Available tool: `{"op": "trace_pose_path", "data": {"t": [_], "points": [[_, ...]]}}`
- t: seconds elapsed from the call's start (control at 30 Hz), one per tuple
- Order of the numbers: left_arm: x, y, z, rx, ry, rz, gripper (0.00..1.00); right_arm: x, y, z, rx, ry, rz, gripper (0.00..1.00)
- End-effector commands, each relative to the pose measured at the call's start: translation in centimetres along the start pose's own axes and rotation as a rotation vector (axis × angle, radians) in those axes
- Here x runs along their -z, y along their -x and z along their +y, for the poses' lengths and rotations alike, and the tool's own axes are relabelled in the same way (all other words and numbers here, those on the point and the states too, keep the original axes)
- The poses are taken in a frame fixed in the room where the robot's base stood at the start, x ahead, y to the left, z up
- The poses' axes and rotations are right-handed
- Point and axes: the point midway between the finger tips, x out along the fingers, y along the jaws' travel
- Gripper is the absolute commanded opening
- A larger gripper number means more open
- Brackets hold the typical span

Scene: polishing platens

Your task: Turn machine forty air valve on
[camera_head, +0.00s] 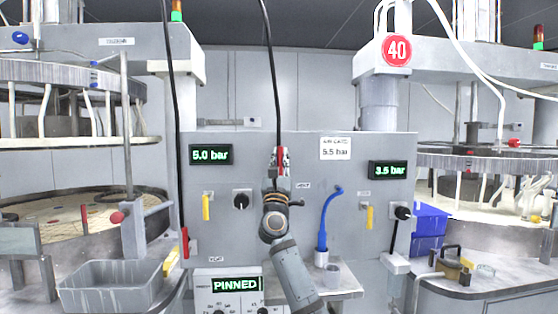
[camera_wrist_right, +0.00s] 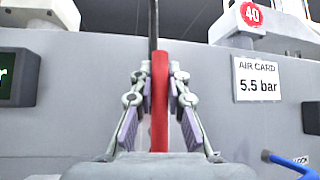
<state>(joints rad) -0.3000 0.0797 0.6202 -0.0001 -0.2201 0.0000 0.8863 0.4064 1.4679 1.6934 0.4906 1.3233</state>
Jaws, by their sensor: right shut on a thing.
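The round red sign with 40 (camera_head: 397,50) hangs at the upper right of the head view; it also shows in the wrist view (camera_wrist_right: 252,14). My right gripper (camera_head: 281,162) is at the top middle of the grey panel (camera_head: 300,150), below a black hose. In the wrist view, its fingers (camera_wrist_right: 160,110) are shut on an upright red handle (camera_wrist_right: 160,95) from both sides. The handle's lower end is hidden behind the gripper. A white air card (camera_head: 336,148) reading 5.5 bar is just right of it. My left gripper is not in view.
Displays read 5.0 bar (camera_head: 211,154) and 3.5 bar (camera_head: 388,170). Yellow levers (camera_head: 206,207) (camera_head: 369,216) and black knobs (camera_head: 241,200) (camera_head: 402,212) stand out from the panel. A blue hose (camera_head: 324,220) rises right of my arm. Another red handle (camera_head: 185,243) is at lower left.

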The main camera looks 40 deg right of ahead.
Motion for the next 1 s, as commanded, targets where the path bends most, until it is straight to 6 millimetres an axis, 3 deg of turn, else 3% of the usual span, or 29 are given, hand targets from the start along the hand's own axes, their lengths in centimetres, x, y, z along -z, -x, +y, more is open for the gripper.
{"op": "trace_pose_path", "data": {"t": [0.3,0.33,0.5,0.83,1.0], "points": [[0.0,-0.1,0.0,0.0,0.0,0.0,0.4,0.4,0.2,0.1,0.0,-0.001,0.007,0.0],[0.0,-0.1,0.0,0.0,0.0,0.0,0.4,0.4,0.2,0.1,0.0,-0.001,0.007,0.17],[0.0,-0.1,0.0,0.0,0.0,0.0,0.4,0.3,0.1,0.1,0.0,-0.001,0.005,0.38],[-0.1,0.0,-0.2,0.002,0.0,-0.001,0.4,0.2,0.5,0.1,0.0,0.0,0.003,0.38],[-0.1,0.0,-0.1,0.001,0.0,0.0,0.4,0.3,3.5,0.1,-0.003,-0.001,0.004,0.38]]}}
